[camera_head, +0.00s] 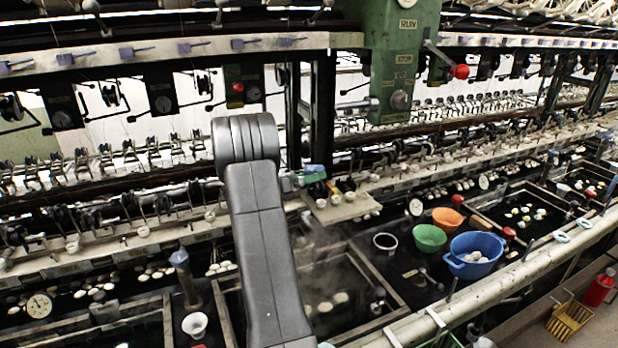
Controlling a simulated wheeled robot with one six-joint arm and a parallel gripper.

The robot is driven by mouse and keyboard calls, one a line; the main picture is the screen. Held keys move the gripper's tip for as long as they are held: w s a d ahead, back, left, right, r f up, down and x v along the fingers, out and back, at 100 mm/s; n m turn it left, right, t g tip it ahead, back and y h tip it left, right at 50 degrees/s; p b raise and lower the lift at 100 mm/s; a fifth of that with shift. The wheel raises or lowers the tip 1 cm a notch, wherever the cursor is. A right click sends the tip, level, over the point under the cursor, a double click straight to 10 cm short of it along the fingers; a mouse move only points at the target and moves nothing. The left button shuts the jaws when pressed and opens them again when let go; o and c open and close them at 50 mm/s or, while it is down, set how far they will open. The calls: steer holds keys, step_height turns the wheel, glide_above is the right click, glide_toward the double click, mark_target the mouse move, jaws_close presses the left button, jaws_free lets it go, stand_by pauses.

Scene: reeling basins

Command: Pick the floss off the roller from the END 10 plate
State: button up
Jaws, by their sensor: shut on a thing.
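My gripper (316,180) shows small and partly hidden beyond my grey arm, at the near edge of the reeling bench. It is shut at the left end of a pale plate (347,210) that juts out over the basins. The floss in its jaws is too small to make out. The roller cannot be told apart from the dark parts around the jaws. Small white cups sit on and beside the plate. No END 10 lettering is readable.
A basin (388,272) with pale cocoons lies below the plate. A green bowl (429,238), an orange bowl (447,219) and a blue basin (474,255) stand right of it. A green machine post (400,60) with a red-knobbed lever rises behind. A pale rail (500,290) runs along the front.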

mark_target(317, 171)
steer(key=shift+w+d, duration=0.25)
steer(key=shift+d, duration=0.35)
steer(key=shift+d, duration=0.1)
steer(key=shift+a, duration=0.4)
steer(key=shift+s+a, duration=0.2)
steer(key=shift+a, duration=0.15)
steer(key=shift+a, duration=0.15)
steer(key=shift+s, duration=0.1)
steer(key=s+r+p, duration=0.1)
steer(key=s, duration=0.1)
steer(key=s+d+r+p, duration=0.1)
steer(key=r, duration=0.1)
steer(key=s+d+r, duration=0.1)
steer(key=s+r, duration=0.1)
steer(key=shift+s+d+p, duration=0.2)
steer(key=shift+s+p, duration=0.1)
steer(key=shift+p, duration=0.1)
